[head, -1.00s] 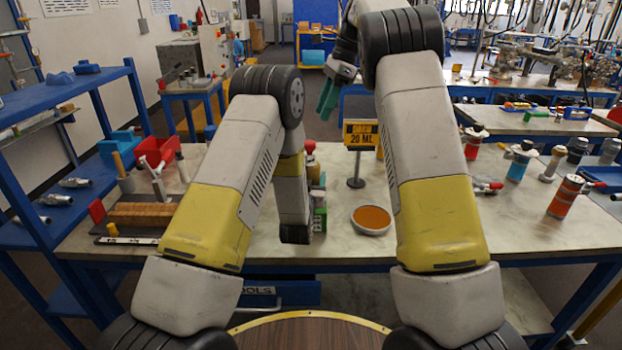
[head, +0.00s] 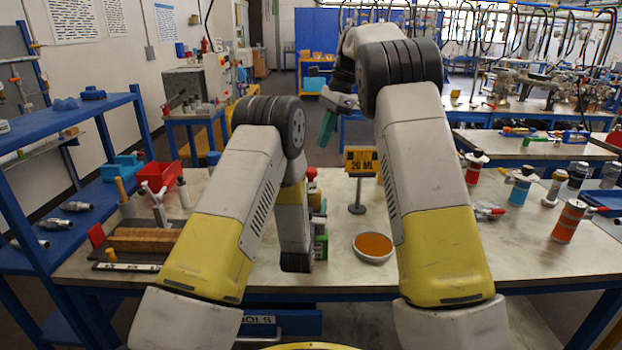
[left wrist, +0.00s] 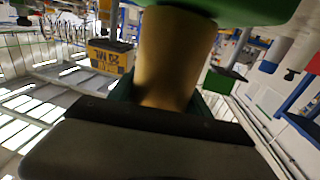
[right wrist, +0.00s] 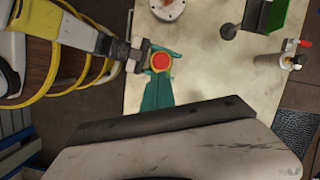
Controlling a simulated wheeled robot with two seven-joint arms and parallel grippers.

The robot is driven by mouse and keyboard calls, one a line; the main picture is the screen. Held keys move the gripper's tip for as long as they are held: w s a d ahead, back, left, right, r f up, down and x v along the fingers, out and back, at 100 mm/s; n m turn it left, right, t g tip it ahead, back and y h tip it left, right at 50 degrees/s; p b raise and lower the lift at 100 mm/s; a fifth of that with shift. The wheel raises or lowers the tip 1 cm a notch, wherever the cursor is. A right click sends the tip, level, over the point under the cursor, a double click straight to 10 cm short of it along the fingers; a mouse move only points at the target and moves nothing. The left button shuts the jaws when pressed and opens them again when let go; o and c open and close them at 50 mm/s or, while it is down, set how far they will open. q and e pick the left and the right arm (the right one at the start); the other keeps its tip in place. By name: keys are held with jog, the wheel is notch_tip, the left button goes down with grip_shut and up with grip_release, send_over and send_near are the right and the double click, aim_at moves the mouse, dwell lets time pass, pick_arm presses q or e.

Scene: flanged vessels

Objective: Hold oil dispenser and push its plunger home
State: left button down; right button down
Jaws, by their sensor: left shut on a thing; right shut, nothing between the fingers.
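The oil dispenser has a red plunger top (head: 312,173) that shows beside my left forearm, which hides much of the rest. A green lower part (head: 320,247) shows near the table. In the left wrist view its tan round section (left wrist: 175,50) stands between the fingers of my left gripper (left wrist: 170,100), shut on it. In the right wrist view the red plunger top (right wrist: 161,62) is seen from above, with teal fingers around it. My right gripper (head: 325,140) is shut and empty, its teal fingers pointing down above the dispenser's level; whether they touch the plunger I cannot tell.
A yellow "20 ML" sign (head: 361,160) stands on a post right of the dispenser. A round dish of orange-brown contents (head: 374,246) lies in front of it. Wooden blocks (head: 145,240) and a red bin (head: 163,175) are at left. Several canisters (head: 568,220) stand at right.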

aim_at(311, 169)
jog(key=n, duration=0.2)
jog(key=a+n+h, duration=0.1)
jog(key=n, duration=0.2)
jog(key=s+a+n+h, duration=0.1)
jog(key=n, duration=0.1)
jog(key=shift+f+t, duration=0.35)
jog(key=shift+t, duration=0.05)
jog(key=n, duration=0.2)
jog(key=a+n+h, duration=0.1)
jog(key=n, duration=0.3)
jog(key=shift+s+a+t, duration=0.1)
jog(key=shift+a+t, duration=0.2)
jog(key=shift+t, duration=0.1)
jog(key=shift+f+n, duration=0.3)
jog(key=shift+f, duration=0.15)
jog(key=shift+w+f, duration=0.2)
jog(key=shift+f, duration=1.05)
jog(key=shift+w+f, duration=0.15)
jog(key=shift+f, duration=1.05)
jog(key=shift+f, duration=0.1)
jog(key=shift+f, duration=0.95)
jog(key=shift+r, duration=2.1)
